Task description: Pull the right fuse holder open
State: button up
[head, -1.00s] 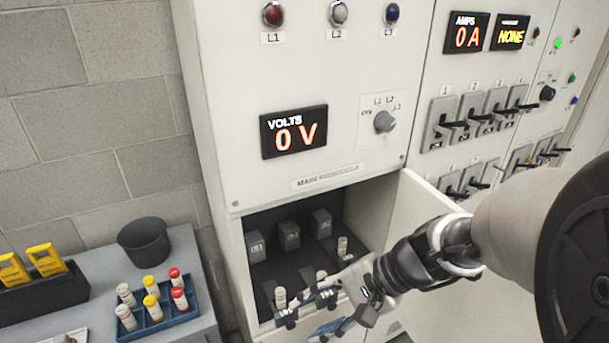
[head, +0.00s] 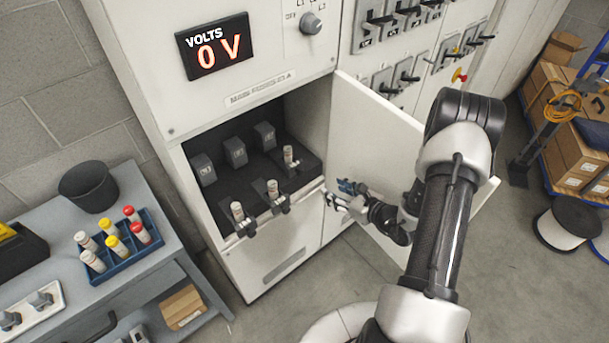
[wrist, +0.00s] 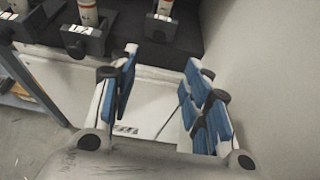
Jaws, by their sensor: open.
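The right fuse holder (head: 291,167) is a dark block with a pale cartridge fuse standing in it, inside the open lower compartment. It sits further back than the middle holder (head: 279,204) and the left holder (head: 243,228), which jut out at the front edge with fuses upright. In the wrist view the right holder (wrist: 160,28) is ahead, its fuse cut off by the top edge. My gripper (head: 336,193) is open and empty, at the compartment's right front corner near the door. Its blue-padded fingers (wrist: 160,62) are apart from the right holder.
The open cabinet door (head: 375,140) stands close to the right of my gripper. Three dark blocks (head: 235,151) stand behind the holders. At left, a bench holds a blue tray (head: 120,262) of fuses and a black bucket (head: 89,188).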

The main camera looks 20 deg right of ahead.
aim_at(302, 174)
jog(key=b+x, duration=0.3)
jog(key=x, duration=1.3)
jog(key=shift+w+a, duration=0.1)
jog(key=shift+w, duration=0.1)
jog(key=shift+c, duration=0.3)
grip_shut()
jog(key=shift+s, duration=0.1)
